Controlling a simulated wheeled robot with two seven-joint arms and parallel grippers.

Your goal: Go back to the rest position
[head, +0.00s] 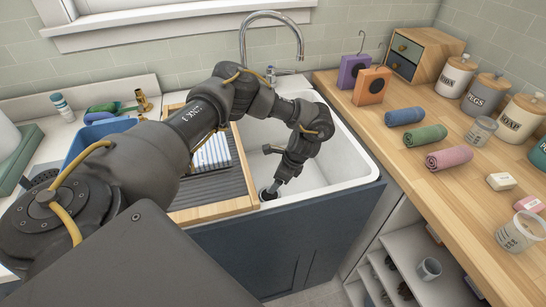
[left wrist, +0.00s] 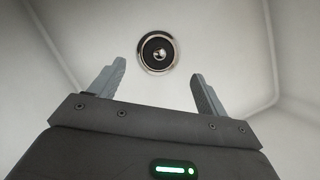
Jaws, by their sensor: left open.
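My left arm reaches from the left over the wooden drying board into the white sink (head: 345,165). My left gripper (head: 268,192) points down inside the sink near its front left side. In the left wrist view my left gripper (left wrist: 152,85) is open, its two fingers apart with nothing between them. The round metal drain (left wrist: 157,52) shows beyond the fingertips on the bare white sink floor. My right gripper shows in neither view.
A curved faucet (head: 272,15) stands behind the sink. A ribbed wooden-framed board (head: 215,211) with a striped blue-white towel (head: 212,152) adjoins the sink's left. Rolled blue, green and pink towels (head: 449,158) lie on the wooden counter (head: 365,110). Jars and cups stand right.

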